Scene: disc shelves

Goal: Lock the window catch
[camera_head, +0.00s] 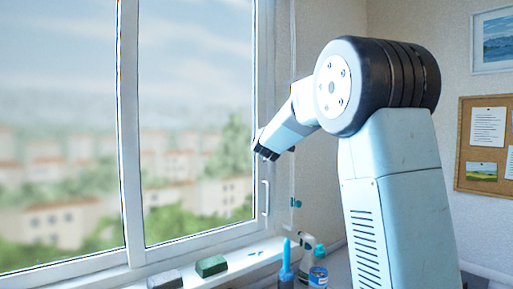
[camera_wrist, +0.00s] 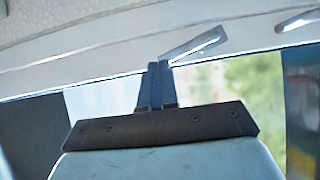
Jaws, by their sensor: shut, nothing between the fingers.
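The window (camera_head: 190,130) fills the left of the head view, in a white frame. A pale upright handle (camera_head: 265,198) sits on the right frame post, below my gripper (camera_head: 266,153). I cannot tell for certain whether this handle is the catch. In the wrist view, my gripper (camera_wrist: 157,75) has its two dark fingers together and empty, tips near the pale frame. A slanted pale lever (camera_wrist: 195,46) lies just right of the fingertips; whether they touch is unclear. A second pale bar (camera_wrist: 298,20) shows at the upper right.
A small teal item (camera_head: 295,202) is beside the frame. A corkboard (camera_head: 467,150) hangs at right.

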